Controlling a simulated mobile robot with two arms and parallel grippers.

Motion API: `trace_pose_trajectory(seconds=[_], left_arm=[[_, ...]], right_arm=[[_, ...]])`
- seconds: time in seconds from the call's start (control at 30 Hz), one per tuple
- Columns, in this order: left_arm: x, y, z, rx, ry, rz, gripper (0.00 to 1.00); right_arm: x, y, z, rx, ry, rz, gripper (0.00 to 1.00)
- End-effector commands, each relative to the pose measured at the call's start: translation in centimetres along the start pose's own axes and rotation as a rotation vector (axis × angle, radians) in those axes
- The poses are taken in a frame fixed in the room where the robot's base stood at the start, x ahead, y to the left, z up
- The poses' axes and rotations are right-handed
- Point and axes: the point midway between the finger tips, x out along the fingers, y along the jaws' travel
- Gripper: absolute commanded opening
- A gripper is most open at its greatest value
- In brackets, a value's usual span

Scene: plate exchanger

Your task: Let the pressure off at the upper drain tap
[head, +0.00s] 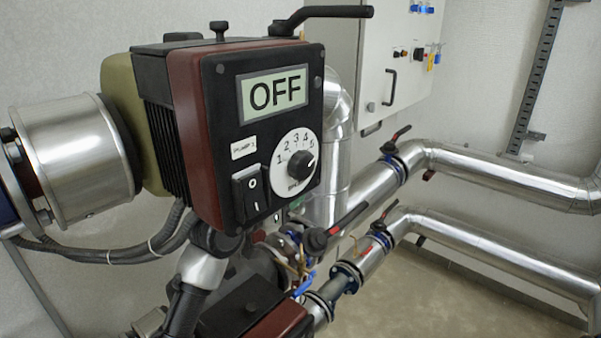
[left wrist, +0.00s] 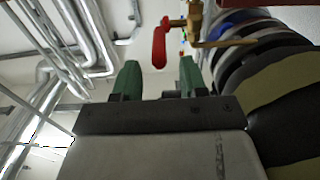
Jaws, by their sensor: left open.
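In the left wrist view, a brass drain tap (left wrist: 195,22) with a red lever (left wrist: 159,46) shows at the top, just right of the middle. The lever hangs down in the picture, and a bent brass spout (left wrist: 225,43) runs to the right. My left gripper (left wrist: 157,72) has green fingers, open and empty. The lever is ahead of the gap between the fingertips; it does not appear to be held. I cannot tell the exact distance. I cannot make out this tap or my left gripper for certain in the head view. My right gripper is in neither view.
A pump controller (head: 265,120) reading OFF fills the head view's centre-left. A grey cabinet (head: 390,60) stands behind. Dark, rounded parts (left wrist: 285,90) crowd the wrist view's right side.

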Motion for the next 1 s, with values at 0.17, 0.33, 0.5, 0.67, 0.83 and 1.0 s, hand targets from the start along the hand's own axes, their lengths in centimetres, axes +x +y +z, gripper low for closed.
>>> trace_pose_trajectory(seconds=[0.17, 0.33, 0.5, 0.67, 0.83, 1.0], left_arm=[[2.6, 0.0, -0.2, -0.001, -0.002, 0.001, 0.43], [3.7, 0.0, 0.0, 0.0, -0.002, 0.0, 0.43], [3.9, 0.0, 0.1, 0.002, -0.001, 0.0, 0.43], [3.8, 0.0, 0.1, 0.001, -0.001, 0.0, 0.35], [3.8, 0.0, 0.1, 0.001, -0.001, 0.0, 0.09], [3.8, 0.0, 0.1, 0.001, -0.001, 0.0, 0.0]], right_arm=[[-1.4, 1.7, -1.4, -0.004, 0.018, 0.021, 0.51], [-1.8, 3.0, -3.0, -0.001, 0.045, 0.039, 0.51], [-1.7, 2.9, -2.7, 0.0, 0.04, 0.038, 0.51], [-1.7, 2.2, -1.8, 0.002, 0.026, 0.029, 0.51], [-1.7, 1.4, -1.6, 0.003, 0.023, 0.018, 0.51], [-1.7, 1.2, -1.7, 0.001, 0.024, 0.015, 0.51]])
